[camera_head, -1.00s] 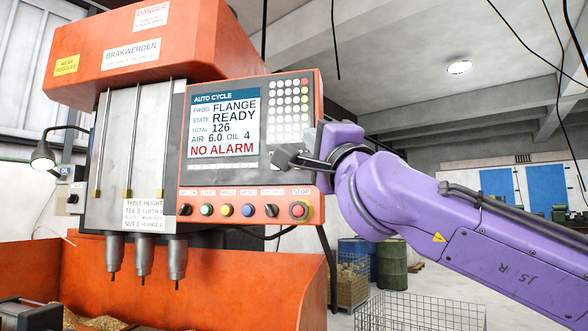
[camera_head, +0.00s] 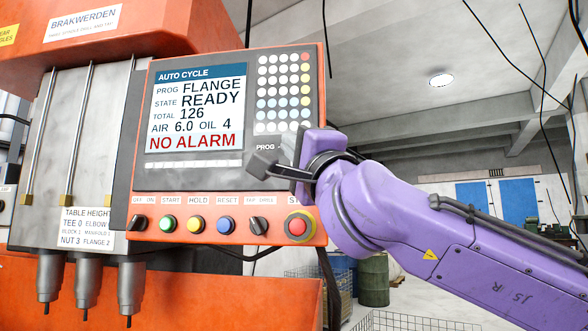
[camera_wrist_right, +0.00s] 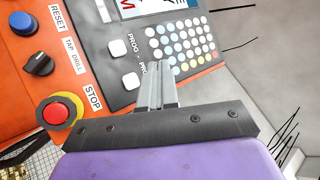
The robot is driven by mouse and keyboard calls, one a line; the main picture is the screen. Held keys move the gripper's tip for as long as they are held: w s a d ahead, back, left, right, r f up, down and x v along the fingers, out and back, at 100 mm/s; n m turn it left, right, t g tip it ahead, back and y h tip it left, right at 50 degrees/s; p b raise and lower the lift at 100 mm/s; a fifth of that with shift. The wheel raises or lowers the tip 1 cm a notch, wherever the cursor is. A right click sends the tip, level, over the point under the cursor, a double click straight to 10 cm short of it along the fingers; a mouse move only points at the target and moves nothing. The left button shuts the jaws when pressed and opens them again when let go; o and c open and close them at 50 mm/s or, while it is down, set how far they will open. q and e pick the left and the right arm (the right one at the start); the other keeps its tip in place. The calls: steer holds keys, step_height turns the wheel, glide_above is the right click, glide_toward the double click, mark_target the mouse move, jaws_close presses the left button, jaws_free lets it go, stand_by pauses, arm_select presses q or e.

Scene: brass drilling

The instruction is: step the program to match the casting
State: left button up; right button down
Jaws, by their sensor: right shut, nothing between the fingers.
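The control panel's screen (camera_head: 195,108) in the head view reads AUTO CYCLE, PROG FLANGE, STATE READY, TOTAL 126, AIR 6.0, OIL 4, NO ALARM. My right gripper (camera_head: 258,166) is in front of the panel's lower right part, beside the PROG label, fingers pointing left. In the right wrist view the gripper (camera_wrist_right: 156,90) is shut and empty. Two white square PROG buttons, one upper (camera_wrist_right: 117,47) and one lower (camera_wrist_right: 122,80), lie left of the fingertips; contact cannot be told. The gripper hides these buttons in the head view. No casting is in view. My left gripper is out of view.
Below the screen runs a row with a green START button (camera_head: 167,223), yellow HOLD button (camera_head: 196,225), blue RESET button (camera_head: 226,226), a black selector (camera_head: 258,226) and a red STOP button (camera_head: 298,227). A table height card (camera_head: 87,228) hangs above the spindles (camera_head: 88,280).

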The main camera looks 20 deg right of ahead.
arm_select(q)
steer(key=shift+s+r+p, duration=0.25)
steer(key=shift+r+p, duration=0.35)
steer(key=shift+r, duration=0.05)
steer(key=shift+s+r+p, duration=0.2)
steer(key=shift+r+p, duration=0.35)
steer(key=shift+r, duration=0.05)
arm_select(e)
steer(key=w+d, duration=0.3)
steer(key=w, duration=0.6)
steer(key=shift+d+f, duration=0.15)
steer(key=shift+d, duration=0.25)
steer(key=shift+w, duration=0.1)
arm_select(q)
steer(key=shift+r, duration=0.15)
arm_select(e)
steer(key=shift+w+d, duration=0.2)
steer(key=shift+w, duration=0.15)
